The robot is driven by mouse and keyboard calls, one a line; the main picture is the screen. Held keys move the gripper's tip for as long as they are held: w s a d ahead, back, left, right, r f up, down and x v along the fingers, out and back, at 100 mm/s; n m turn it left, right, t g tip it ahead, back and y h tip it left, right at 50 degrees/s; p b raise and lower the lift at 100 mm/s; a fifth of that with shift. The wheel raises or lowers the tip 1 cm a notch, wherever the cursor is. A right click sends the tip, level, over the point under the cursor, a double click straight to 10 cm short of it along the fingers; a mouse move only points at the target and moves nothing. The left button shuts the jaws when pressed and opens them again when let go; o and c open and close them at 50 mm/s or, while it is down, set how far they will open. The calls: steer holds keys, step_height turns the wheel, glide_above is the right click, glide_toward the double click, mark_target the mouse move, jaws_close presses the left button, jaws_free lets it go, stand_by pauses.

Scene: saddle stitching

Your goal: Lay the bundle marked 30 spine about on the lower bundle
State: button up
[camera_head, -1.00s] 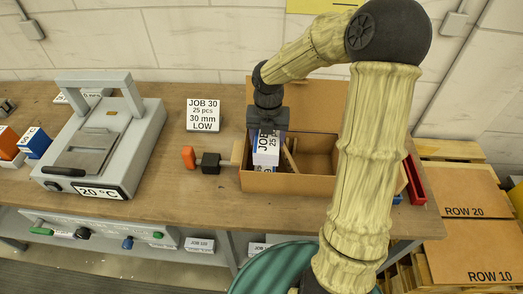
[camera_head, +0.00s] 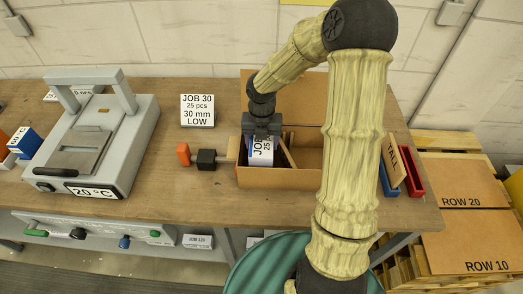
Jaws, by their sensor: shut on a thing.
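The bundle stands upright, in the left compartment of an open cardboard box (camera_head: 275,179). The lower bundle is not distinguishable; the held bundle and the box's front wall hide what lies beneath. I cannot tell whether the held bundle touches anything below. A sign (camera_head: 197,111) behind the box reads "JOB 30, 25 pcs, 30 mm, LOW".
A slanted divider (camera_head: 288,153) splits the box; its right part looks empty. A mallet-like tool (camera_head: 206,159) lies left of the box. A grey press (camera_head: 95,140) marked 20 °C stands further left. A "TALL" card (camera_head: 394,165) and red tray (camera_head: 412,172) stand right of my arm.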

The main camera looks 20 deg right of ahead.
steer(key=shift+f, duration=0.2)
steer(key=shift+f, duration=1.8)
steer(key=shift+f, duration=0.4)
steer(key=o, duration=1.3)
steer(key=shift+c, duration=0.2)
steer(key=shift+r, duration=0.1)
step_height(320, 180, up, 13)
steer(key=shift+f+p, duration=0.15)
steer(key=shift+p, duration=0.25)
